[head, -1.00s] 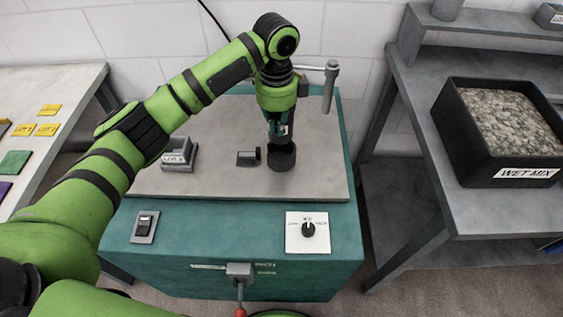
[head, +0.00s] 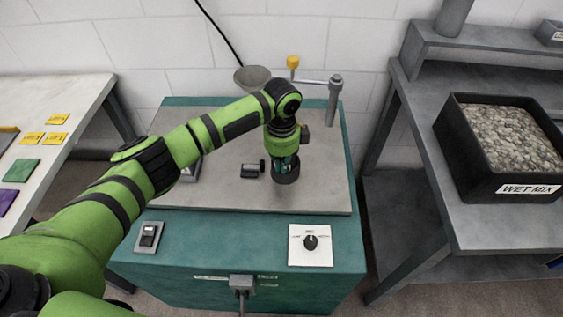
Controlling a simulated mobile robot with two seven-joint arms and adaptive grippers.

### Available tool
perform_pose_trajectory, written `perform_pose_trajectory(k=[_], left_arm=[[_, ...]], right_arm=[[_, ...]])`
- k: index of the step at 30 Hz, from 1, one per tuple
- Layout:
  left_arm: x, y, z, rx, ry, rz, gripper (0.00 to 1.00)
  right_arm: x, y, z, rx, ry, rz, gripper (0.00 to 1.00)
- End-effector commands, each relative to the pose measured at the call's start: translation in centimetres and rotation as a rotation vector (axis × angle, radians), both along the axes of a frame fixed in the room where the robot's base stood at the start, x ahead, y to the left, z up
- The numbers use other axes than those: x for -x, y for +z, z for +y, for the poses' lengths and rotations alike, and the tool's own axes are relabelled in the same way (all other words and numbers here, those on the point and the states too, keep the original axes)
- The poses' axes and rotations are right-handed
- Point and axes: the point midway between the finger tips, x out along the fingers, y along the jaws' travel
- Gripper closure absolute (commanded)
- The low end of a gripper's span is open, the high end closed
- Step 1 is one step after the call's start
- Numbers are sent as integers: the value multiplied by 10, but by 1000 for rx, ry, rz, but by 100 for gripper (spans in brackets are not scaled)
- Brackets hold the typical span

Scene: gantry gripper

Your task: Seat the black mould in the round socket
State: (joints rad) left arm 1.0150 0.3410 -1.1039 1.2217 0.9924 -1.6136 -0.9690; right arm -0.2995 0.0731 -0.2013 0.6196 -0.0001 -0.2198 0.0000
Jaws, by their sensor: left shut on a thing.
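My left gripper (head: 286,162) points straight down over the work plate and is shut on the black mould. The mould is mostly hidden by the fingers and the rim, so I cannot tell how deep it sits. A dark round cup, which looks like the socket (head: 286,178), stands on the plate directly under the gripper. The fingertips are at its mouth. My right gripper is not in view.
A small grey and black clamp-like part (head: 252,170) lies just left of the socket on the plate (head: 225,197). A post (head: 334,100) with a side arm and a grey funnel (head: 252,78) stand behind. A dial (head: 310,242) and switch (head: 148,237) are in front.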

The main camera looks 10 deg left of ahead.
Motion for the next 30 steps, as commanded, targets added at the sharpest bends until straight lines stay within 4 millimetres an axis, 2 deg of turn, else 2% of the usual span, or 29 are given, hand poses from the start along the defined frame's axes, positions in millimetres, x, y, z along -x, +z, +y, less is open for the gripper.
perform_pose_trajectory(k=[4, 5, 6, 16, 20, 23, 30], left_arm=[[0, -3, 0, 0, 0, 0, 100], [0, -2, 0, 0, 0, 0, 81], [0, -2, 0, 0, 0, 0, 70], [0, -1, 0, 0, 0, 0, 70], [-1, 9, 0, 0, 1, -2, 70], [-1, 25, 0, 1, 0, -4, 70], [-1, 78, -1, 2, 0, -4, 70]], right_arm=[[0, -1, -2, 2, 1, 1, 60], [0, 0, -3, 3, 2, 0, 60], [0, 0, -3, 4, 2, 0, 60], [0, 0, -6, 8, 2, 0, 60], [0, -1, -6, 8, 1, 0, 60], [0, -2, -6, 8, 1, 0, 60], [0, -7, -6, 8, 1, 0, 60]])
